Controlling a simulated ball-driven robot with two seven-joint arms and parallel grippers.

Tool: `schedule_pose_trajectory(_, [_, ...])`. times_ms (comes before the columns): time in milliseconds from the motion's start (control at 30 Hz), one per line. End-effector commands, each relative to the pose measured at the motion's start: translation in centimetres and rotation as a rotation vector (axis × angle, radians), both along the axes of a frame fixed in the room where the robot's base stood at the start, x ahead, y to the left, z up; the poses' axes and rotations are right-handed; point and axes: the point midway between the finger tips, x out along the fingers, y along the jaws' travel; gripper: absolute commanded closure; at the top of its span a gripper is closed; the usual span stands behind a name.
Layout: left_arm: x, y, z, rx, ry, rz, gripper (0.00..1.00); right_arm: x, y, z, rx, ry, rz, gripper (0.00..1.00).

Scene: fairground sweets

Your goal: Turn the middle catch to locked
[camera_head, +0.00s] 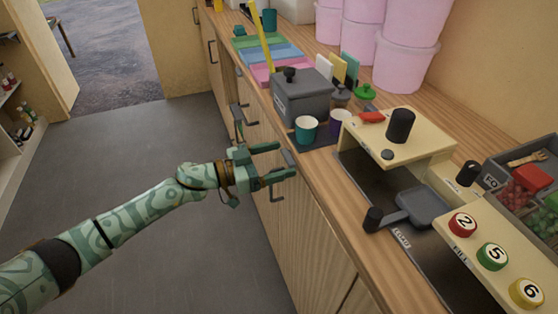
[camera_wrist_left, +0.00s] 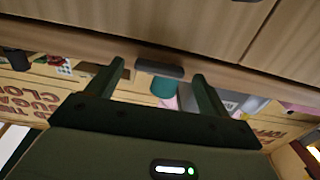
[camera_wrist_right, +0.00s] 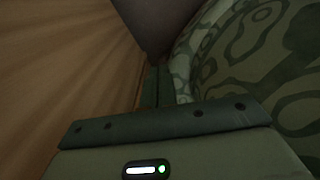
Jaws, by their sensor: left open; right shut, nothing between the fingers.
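A small dark grey bar (camera_head: 288,157), which may be the middle catch, sits at the worktop's front edge. I cannot read whether it stands at locked. In the left wrist view the bar (camera_wrist_left: 160,68) lies between and beyond the fingertips. My left gripper (camera_head: 283,161) is open and empty in front of the cupboard, its fingers pointing at the worktop edge; contact with the bar cannot be made out. My right gripper (camera_wrist_right: 157,85) is shut and empty, seen only in its own dark wrist view, near a wooden surface and a green patterned part of me.
Dark cupboard handles (camera_head: 277,187) stick out below the edge. On the worktop (camera_head: 330,185) are a teal cup (camera_head: 306,130), a grey box (camera_head: 302,97), a cream stand (camera_head: 400,140), a small pan (camera_head: 425,206) and numbered knobs (camera_head: 492,257). The floor (camera_head: 150,150) at left is clear.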

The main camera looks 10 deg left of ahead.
Motion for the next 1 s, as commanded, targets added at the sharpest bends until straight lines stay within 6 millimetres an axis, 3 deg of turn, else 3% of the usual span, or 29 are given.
schedule_pose_trajectory(367, [0.43, -0.67, 0.03, 0.001, 0.0, 0.0, 0.2, -0.03, -0.01, -0.14, 0.0, 0.001, 0.0, 1.0])
schedule_pose_trajectory(533, [0.43, -0.65, 0.03, 0.001, -0.001, 0.0, 0.65, -0.02, 0.01, -0.15, 0.0, 0.001, -0.001, 1.0])
schedule_pose_trajectory(1000, [0.41, -0.64, -0.04, 0.046, -0.069, 0.001, 0.65, 0.1, 0.31, 0.06, 0.004, -0.002, -0.003, 1.0])
